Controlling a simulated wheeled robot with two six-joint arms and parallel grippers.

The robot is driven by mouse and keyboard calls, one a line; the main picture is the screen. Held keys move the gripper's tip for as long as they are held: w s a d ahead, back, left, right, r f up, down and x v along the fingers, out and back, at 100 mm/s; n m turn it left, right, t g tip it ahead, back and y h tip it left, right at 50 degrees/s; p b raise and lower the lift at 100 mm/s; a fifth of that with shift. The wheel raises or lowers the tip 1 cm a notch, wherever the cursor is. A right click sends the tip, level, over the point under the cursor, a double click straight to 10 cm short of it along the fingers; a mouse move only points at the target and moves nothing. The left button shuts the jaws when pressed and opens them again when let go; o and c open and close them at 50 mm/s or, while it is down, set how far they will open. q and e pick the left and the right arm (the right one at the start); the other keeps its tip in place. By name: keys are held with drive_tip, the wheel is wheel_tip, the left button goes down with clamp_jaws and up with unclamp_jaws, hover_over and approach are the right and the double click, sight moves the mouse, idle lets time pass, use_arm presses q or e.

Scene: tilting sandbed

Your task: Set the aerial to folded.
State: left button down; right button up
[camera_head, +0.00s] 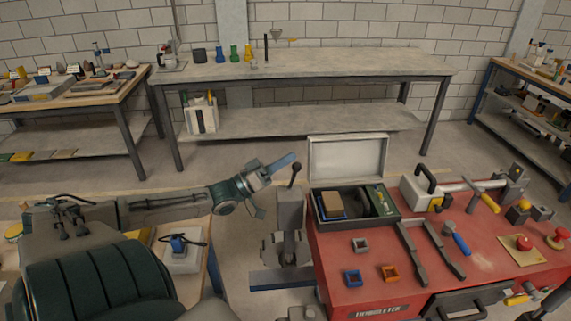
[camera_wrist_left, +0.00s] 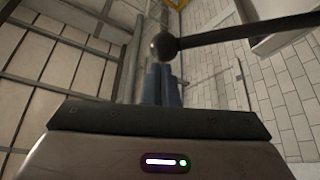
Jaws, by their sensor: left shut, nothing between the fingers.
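A dark rod with a black ball tip (camera_head: 297,164) stands up, leaning slightly, at the top of a grey post left of the red bench; it looks like the aerial, though I cannot be sure. In the left wrist view the rod (camera_wrist_left: 245,30) runs in from the right, with its ball at the left end. My left gripper (camera_head: 286,161) is shut and empty, its blue fingers just left of the ball. In the wrist view the left fingertips (camera_wrist_left: 161,68) lie just below the ball; I cannot tell whether they touch it.
The red bench (camera_head: 345,290) holds an open grey case (camera_head: 345,160), a white box with a black handle (camera_head: 416,191), dark bars, small square blocks and red buttons. A long grey table (camera_head: 330,63) stands behind. Floor shows between this table and the red bench.

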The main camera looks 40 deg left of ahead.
use_arm(q)
drive_tip(key=shift+f, duration=0.15)
drive_tip(key=shift+d, duration=0.15)
drive_tip(key=s+d+f+m+g+h+b, duration=0.1)
drive_tip(key=s+d+f+m+h+b, duration=0.1)
drive_tip(key=f, duration=0.6)
drive_tip(key=s+d+f+m+g+h+b, duration=0.1)
drive_tip(key=s+d+f+m+h+b, duration=0.2)
drive_tip(key=s+d+f+m+b, duration=0.2)
wheel_tip(320, 180, down, 3)
drive_tip(key=d+m+b, duration=0.1)
drive_tip(key=m+b, duration=0.1)
drive_tip(key=b, duration=0.1)
drive_tip(key=shift+d+r+m+g+h, duration=0.15)
drive_tip(key=shift+m+g+h, duration=0.15)
drive_tip(key=shift+m, duration=0.1)
